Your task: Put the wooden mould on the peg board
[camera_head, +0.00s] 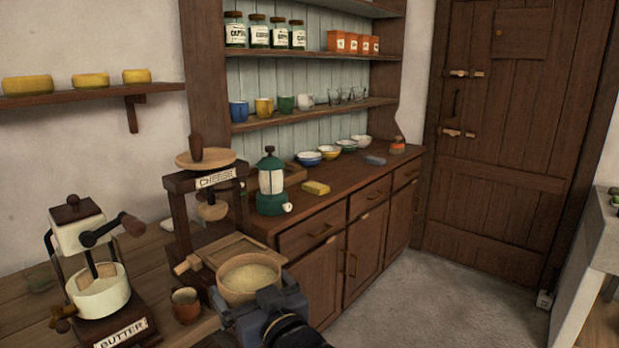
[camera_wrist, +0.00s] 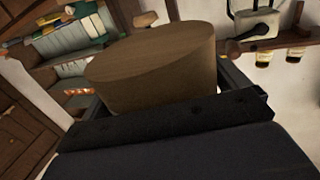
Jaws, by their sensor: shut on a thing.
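The wooden mould (camera_head: 229,289) is a round, light-brown tub with pale, grainy stuff inside, seen at the lower middle of the head view. My gripper (camera_head: 262,304) is shut on it. In the wrist view the mould (camera_wrist: 155,68) fills the space between the fingers, and its smooth round side shows. It is upright in the head view, in front of the cheese press, and I cannot tell whether it touches anything below. I cannot make out a peg board for certain in either view.
The cheese press (camera_head: 205,180) stands behind the mould with a wooden tray (camera_head: 222,250) at its foot. A brown mug (camera_head: 186,306) and the butter churn (camera_head: 92,260) are to the left. Floor at right is clear.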

